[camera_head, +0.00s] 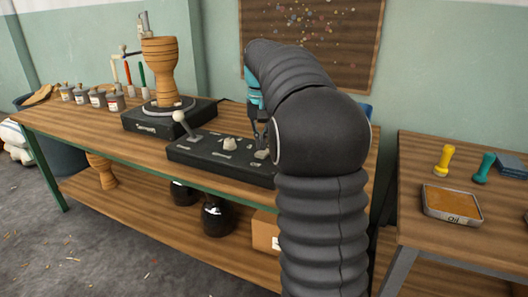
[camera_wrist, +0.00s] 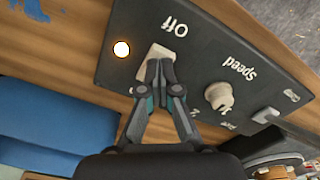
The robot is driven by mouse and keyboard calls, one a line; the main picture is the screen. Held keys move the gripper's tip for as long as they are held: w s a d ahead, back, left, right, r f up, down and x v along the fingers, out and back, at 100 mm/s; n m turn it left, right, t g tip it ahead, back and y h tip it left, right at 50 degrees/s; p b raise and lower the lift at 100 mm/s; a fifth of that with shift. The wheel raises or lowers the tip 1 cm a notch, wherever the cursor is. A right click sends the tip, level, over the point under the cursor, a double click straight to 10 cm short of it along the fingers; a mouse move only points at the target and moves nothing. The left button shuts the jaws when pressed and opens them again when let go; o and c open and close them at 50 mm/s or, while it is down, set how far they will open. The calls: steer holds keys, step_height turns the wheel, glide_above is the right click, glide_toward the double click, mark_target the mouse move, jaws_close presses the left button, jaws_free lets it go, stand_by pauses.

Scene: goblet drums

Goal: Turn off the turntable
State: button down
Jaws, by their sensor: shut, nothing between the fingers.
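The black control box (camera_head: 205,158) lies on the workbench, and it fills much of the wrist view (camera_wrist: 195,60). A pale rocker switch (camera_wrist: 153,56) sits beside the upside-down word "Off". A small lamp (camera_wrist: 121,49) next to it glows. My gripper (camera_wrist: 161,66) is shut and empty, with its fingertips over or against the switch; whether they touch it I cannot tell. In the head view my gripper (camera_head: 263,141) is at the box's right end, partly hidden by my arm. The turntable (camera_head: 170,108) stands behind the box with a wooden goblet drum (camera_head: 160,70) on it.
A speed knob (camera_wrist: 218,95) and another small switch (camera_wrist: 265,115) share the box. A ball-topped lever (camera_head: 180,117) stands at its left end. Several paint jars (camera_head: 97,97) stand at the back left. A blue object (camera_wrist: 45,125) lies near my gripper. A second table (camera_head: 430,232) is at right.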

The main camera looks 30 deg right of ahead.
mark_target(261, 153)
steer(key=shift+f+b, duration=0.55)
steer(key=shift+f, duration=0.5)
stand_by(0.5)
steer(key=shift+r, duration=0.1)
step_height(261, 153, up, 4)
steer(key=p, duration=0.4)
steer(key=shift+r, duration=1.4)
